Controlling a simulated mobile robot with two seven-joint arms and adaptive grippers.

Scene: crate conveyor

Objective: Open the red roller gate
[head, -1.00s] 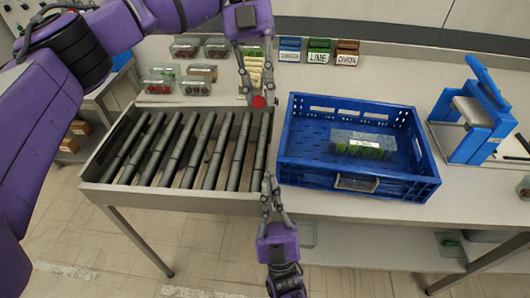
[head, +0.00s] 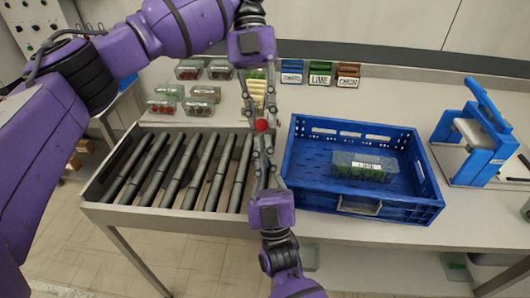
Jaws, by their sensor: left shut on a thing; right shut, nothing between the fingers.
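The red roller gate shows as a small round red knob (head: 261,125) at the right end of the roller conveyor (head: 110,199), near the crate's left side. The rest of the gate is hidden behind my grippers or too small to make out. My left gripper (head: 259,121) reaches down from the top with its fingers closed at the red knob. My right gripper (head: 264,150) reaches up from the bottom, shut and empty, with its fingertips just in front of the knob. The two grippers nearly meet there.
A blue crate (head: 388,207) with a clear labelled pack (head: 363,167) stands right of the knob. Several clear packs (head: 205,93) and labelled boxes (head: 320,75) stand behind. A blue press-like stand (head: 478,135) is at the right. The rollers are empty.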

